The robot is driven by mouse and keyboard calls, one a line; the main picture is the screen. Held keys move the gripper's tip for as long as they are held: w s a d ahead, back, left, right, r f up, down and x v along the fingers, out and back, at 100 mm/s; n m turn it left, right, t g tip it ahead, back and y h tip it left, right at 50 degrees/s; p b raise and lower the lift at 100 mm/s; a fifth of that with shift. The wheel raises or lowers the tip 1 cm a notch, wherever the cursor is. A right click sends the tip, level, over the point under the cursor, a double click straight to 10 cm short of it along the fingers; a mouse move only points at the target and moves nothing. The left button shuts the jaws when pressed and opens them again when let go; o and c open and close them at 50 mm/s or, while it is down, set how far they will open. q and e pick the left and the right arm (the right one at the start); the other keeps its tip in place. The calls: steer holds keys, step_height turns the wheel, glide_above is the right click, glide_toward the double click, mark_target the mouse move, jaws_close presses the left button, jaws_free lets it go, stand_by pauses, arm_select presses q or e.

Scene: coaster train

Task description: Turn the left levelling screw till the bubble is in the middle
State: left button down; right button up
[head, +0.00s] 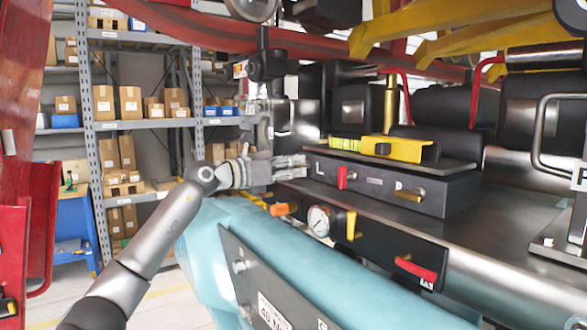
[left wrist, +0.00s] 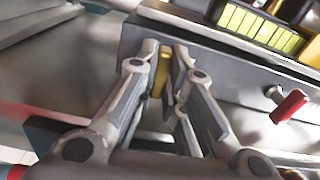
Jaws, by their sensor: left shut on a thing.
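My left gripper (head: 292,168) is at the left end of the dark block marked "L" (head: 440,197). In the left wrist view its two fingers (left wrist: 163,75) close around a brass-yellow screw (left wrist: 161,82), whose sides they hide. In the head view the fingers cover that screw. A brass screw (head: 410,194) sticks out at the right of the same block. A yellow level (head: 400,150) stands on top with a green vial strip (head: 346,144). The strip shows in the left wrist view (left wrist: 258,25) with dark division lines; I cannot make out the bubble. My right gripper is not in view.
A red-handled lever (head: 345,177) sits just right of the gripper, and also in the left wrist view (left wrist: 290,106). A gauge (head: 318,221), a yellow handle (head: 351,225) and a red handle (head: 416,269) are below. Shelves with boxes (head: 130,103) stand behind at left.

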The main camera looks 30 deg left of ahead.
arm_select(q)
steer(key=shift+f+m, duration=0.15)
steer(key=shift+m, duration=1.35)
steer(key=c, duration=1.8)
jaws_free()
steer(key=v, duration=1.2)
